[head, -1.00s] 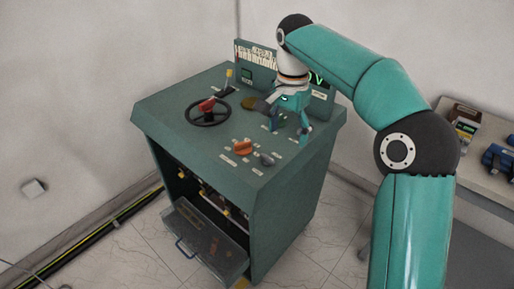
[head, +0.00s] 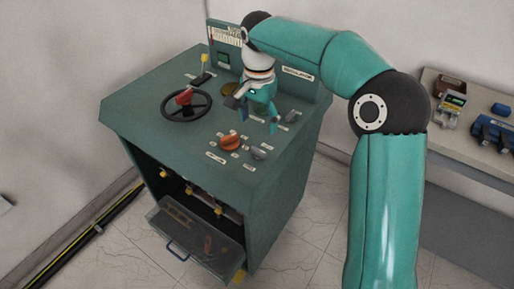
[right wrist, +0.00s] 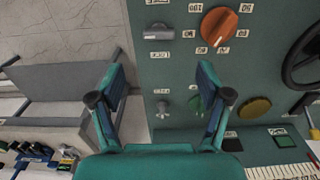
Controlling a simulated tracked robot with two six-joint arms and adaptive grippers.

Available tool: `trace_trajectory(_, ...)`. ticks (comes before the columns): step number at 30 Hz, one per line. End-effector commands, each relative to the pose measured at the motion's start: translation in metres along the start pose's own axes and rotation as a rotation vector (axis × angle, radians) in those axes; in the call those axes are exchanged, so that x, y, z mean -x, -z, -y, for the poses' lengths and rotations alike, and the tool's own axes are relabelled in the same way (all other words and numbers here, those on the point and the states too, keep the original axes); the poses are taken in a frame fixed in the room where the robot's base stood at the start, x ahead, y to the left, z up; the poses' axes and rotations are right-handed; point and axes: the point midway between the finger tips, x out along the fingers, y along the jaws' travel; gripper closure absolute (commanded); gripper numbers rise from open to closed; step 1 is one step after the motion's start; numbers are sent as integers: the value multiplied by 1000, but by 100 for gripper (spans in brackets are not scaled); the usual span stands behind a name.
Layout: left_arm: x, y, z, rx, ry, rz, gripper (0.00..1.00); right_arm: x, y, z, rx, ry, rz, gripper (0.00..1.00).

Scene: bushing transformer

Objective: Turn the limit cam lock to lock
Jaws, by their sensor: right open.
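The green console's sloped top (head: 165,140) carries two small grey knobs. One grey knob (head: 292,115) is at the right edge and also shows in the right wrist view (right wrist: 162,108). The other grey knob (head: 258,153) is nearer the front, and in the right wrist view (right wrist: 158,30) it has a label that seems to read LOCK beside it. I cannot tell for sure which is the limit cam lock. My right gripper (head: 258,119) is open and empty above the panel, fingers pointing down. In the right wrist view, the rear grey knob shows between its fingers (right wrist: 158,85), apparently untouched.
An orange knob (head: 230,143) sits beside the front grey knob. A black handwheel (head: 185,119) with a red part is on the left. An open drawer (head: 195,235) juts from the console's front. A side table (head: 460,165) with small devices stands at the right.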

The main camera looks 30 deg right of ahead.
Motion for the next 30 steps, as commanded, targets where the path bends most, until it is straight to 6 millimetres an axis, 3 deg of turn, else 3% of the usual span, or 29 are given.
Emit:
trace_trajectory(6, 0, 0, 0, 0, 0, 0, 60, -49, -1, -1, 1, -5, 3, 23)
trace_trajectory(15, 2, 0, -1, 0, 0, 0, 60, -94, -1, 1, 1, -2, 1, 23)
trace_trajectory(28, 2, 0, -1, 0, 0, 0, 60, -103, -1, 1, 2, 0, 0, 23)
trace_trajectory(30, 2, 0, -1, 0, 0, 0, 60, -103, -1, 1, 2, 0, 0, 35)
